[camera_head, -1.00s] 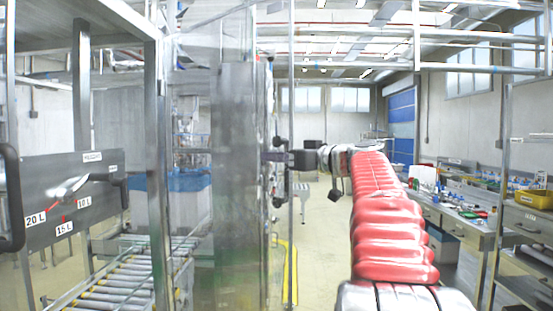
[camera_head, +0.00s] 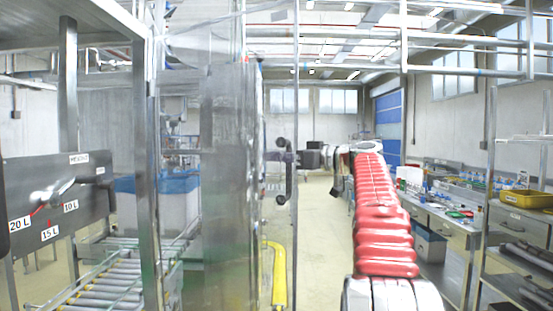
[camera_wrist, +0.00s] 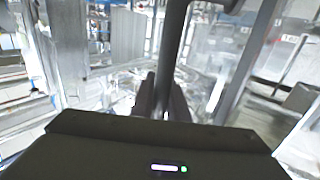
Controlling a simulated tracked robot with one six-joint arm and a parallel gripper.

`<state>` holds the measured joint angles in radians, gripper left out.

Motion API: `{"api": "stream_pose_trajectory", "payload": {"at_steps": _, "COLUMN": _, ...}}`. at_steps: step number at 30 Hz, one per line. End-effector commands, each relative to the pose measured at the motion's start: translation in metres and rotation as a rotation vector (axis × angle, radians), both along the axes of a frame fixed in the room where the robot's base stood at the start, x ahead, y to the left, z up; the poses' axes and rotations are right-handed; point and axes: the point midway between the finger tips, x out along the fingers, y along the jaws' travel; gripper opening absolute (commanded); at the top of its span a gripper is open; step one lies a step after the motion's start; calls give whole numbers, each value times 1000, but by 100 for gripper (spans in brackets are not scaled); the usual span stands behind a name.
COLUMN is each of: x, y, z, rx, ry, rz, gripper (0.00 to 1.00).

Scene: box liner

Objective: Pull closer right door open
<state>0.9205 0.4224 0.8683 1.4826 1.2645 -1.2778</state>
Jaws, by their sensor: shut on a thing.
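The closer right door (camera_head: 224,185) is a tall, see-through panel with a metal edge, seen nearly edge-on left of centre in the head view. A dark vertical bar handle (camera_head: 289,180) stands out from its right side. My gripper (camera_head: 296,158) reaches it from the right at the end of my red-sleeved arm. In the wrist view the dark handle bar (camera_wrist: 174,45) rises between the two fingers of my gripper (camera_wrist: 164,98), which are shut on it. The lower part of the bar is hidden by the fingers. I cannot tell how far the door stands open.
A roller conveyor (camera_head: 110,285) and a grey panel with litre labels (camera_head: 58,195) are at the left. A yellow floor rail (camera_head: 279,275) runs beside the door. A bench (camera_head: 440,205) and a shelf rack with a yellow bin (camera_head: 527,199) stand at the right. The middle floor is clear.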

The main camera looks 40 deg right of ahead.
Motion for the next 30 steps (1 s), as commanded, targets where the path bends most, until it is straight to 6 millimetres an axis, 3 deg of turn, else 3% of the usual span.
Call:
{"api": "stream_pose_trajectory", "payload": {"at_steps": 3, "x": -2, "y": -2, "z": 2, "rx": -3, "ry": -3, "rz": -6, "gripper": 0}}
{"api": "stream_pose_trajectory", "payload": {"at_steps": 4, "x": -2, "y": -2, "z": 2, "rx": -3, "ry": -3, "rz": -6, "gripper": 15}}
{"api": "stream_pose_trajectory", "payload": {"at_steps": 11, "x": 0, "y": -1, "z": 0, "rx": -2, "ry": 0, "rz": -3, "gripper": 31}}
{"api": "stream_pose_trajectory", "payload": {"at_steps": 23, "x": -5, "y": -3, "z": -1, "rx": -1, "ry": 2, "rz": -3, "gripper": 32}}
{"api": "stream_pose_trajectory", "payload": {"at_steps": 30, "x": -33, "y": -14, "z": -1, "rx": -2, "ry": 2, "rz": -6, "gripper": 32}}
